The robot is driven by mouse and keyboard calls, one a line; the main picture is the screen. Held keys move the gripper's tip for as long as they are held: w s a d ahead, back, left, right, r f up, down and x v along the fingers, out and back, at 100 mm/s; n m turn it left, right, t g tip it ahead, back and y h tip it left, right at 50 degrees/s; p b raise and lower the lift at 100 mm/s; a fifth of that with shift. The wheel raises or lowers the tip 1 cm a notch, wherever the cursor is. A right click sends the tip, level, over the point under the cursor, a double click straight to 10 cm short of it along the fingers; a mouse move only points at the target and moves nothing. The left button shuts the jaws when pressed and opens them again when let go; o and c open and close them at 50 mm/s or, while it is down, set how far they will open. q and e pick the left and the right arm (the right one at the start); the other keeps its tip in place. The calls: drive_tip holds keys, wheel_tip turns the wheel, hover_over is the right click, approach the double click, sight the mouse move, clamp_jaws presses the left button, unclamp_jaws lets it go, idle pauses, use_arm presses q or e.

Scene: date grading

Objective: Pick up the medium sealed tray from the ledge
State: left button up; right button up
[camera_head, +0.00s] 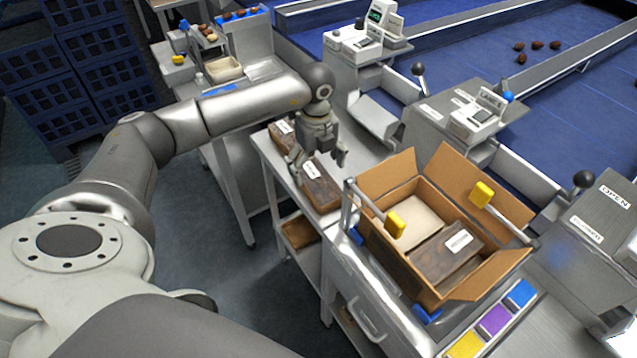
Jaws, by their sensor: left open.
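Two brown sealed trays with white labels lie on the narrow metal ledge (351,148). The nearer tray (320,195) is in the middle of the view, and the farther tray (281,133) is behind it to the left. I cannot tell by size which one is the medium tray. My left gripper (318,158) is open and points down at the far end of the nearer tray. It hides part of the space between the trays, and I cannot tell whether it touches either one. My right gripper is out of view.
An open cardboard carton (382,178) holds another labelled brown tray (445,258) and stands right of the ledge. Yellow-tipped arms (397,226) rise beside it. A label printer (480,117) and blue conveyor lie beyond. Blue crates (70,75) are stacked at left.

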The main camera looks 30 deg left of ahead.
sight(318, 179)
use_arm(q)
drive_tip(key=shift+d+f, duration=0.1)
drive_tip(key=shift+f, duration=0.15)
wheel_tip(318, 179, down, 4)
drive_tip(key=shift+f+p, duration=0.2)
drive_tip(key=shift+p, duration=0.85)
drive_tip(key=shift+w+f, duration=0.1)
drive_tip(key=shift+f, duration=0.15)
drive_tip(key=c, duration=1.1)
drive_tip(key=shift+c, duration=0.5)
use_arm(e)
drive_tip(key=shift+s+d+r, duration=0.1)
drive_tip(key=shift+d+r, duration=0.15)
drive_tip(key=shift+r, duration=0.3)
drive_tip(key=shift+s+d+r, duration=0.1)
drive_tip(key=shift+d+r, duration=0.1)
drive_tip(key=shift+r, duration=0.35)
use_arm(q)
drive_tip(key=shift+r, duration=0.15)
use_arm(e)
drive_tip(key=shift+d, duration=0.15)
